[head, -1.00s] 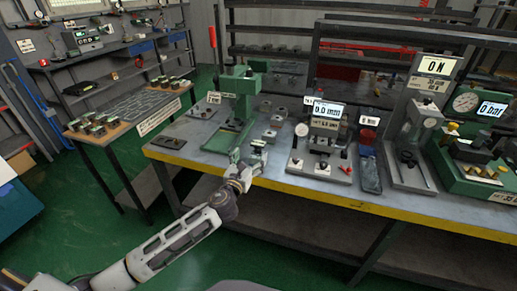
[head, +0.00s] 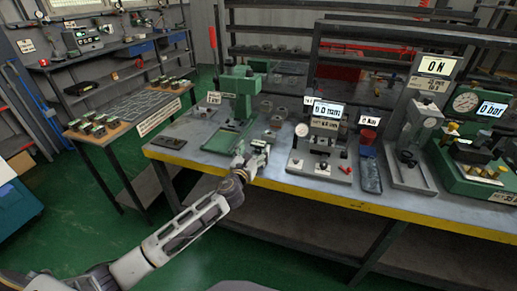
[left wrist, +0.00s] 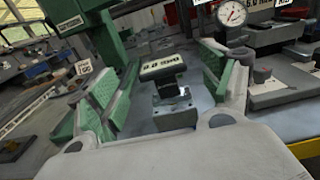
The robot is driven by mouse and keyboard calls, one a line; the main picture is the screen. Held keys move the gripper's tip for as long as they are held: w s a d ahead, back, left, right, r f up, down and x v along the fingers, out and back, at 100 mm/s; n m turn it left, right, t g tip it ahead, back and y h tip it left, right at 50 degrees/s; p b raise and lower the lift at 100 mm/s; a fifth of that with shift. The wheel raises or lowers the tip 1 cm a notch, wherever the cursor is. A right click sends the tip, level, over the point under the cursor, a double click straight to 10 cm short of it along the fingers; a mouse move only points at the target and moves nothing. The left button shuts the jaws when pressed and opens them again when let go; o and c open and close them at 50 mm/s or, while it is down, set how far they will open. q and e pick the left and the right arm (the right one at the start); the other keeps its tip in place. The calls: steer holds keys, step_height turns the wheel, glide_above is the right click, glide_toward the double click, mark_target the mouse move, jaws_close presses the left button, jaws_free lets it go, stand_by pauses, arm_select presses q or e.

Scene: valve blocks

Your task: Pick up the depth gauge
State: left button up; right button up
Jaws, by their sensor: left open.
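In the left wrist view a small dark device with a pale readout plate (left wrist: 163,67), which looks like the depth gauge, sits over a grey metal block (left wrist: 175,108). The plate's lettering is too blurred to read surely. My left gripper (left wrist: 160,92) is open, with one green-padded finger on each side of the device; I cannot tell whether either touches it. In the head view my left gripper (head: 251,160) is at the front edge of the bench, and the device is small and partly hidden there. My right gripper is not in view.
A green press (head: 240,95) stands just behind and left of the gripper. A dial-and-display station (head: 322,140) stands close on its right. Several small metal blocks lie behind.

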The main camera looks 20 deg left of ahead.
mark_target(257, 146)
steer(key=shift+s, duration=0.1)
arm_select(q)
steer(key=shift+w+d, duration=0.1)
steer(key=shift+w, duration=0.75)
steer(key=shift+w+f, duration=0.1)
steer(key=shift+w, duration=1.65)
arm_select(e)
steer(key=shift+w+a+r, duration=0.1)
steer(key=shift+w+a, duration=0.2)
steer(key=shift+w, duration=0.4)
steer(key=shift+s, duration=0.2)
arm_select(q)
steer(key=c, duration=1.1)
steer(key=shift+c, duration=1)
